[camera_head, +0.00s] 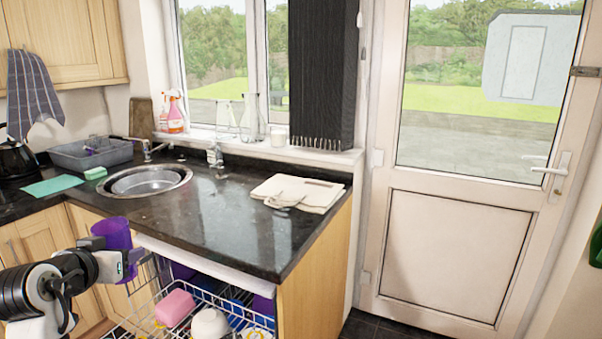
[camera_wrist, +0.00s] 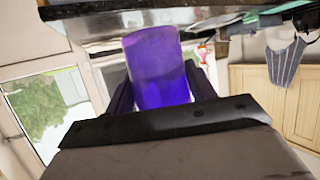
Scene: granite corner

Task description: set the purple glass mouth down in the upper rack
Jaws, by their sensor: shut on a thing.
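The purple glass (camera_head: 112,232) is in my gripper (camera_head: 122,260), at the left of the head view, in front of the worktop. It looks roughly upright, but I cannot tell which end is its mouth. In the wrist view the glass (camera_wrist: 158,65) stands between the two dark fingers, which are shut on it. The upper rack (camera_head: 146,296) is a white wire basket pulled out below the worktop, to the right of and below the glass. It holds a pink block-like item (camera_head: 175,307), a white bowl (camera_head: 210,324) and other purple pieces (camera_head: 263,305).
The dark worktop edge (camera_head: 270,275) overhangs the back of the rack. On the worktop are the sink (camera_head: 148,182), a grey basin (camera_head: 90,153), a green cloth (camera_head: 52,185) and a folded cream cloth (camera_head: 300,192). A wooden side panel (camera_head: 318,275) bounds the rack area at right.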

